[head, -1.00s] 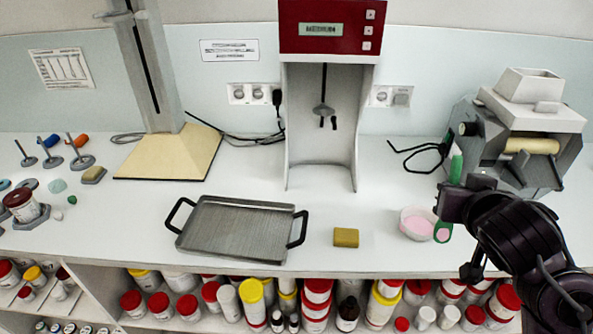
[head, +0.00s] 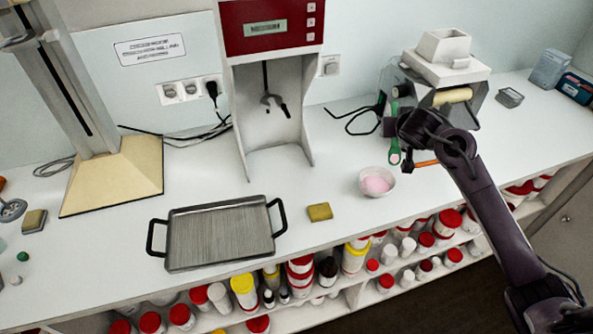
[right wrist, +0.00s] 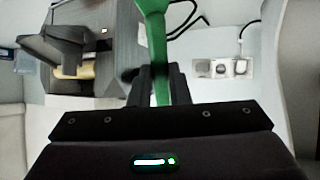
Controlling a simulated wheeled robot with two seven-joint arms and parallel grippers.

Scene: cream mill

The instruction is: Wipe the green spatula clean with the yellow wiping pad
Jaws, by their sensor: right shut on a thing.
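The yellow wiping pad (head: 320,212) lies flat on the counter, between the grey tray and the bowl, apart from the spatula. My left gripper is not in view.
A white bowl (head: 391,188) with pink contents stands right of the pad. A grey tray (head: 172,240) with black handles lies left of it. A roller mill (head: 448,75) stands behind my right arm.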

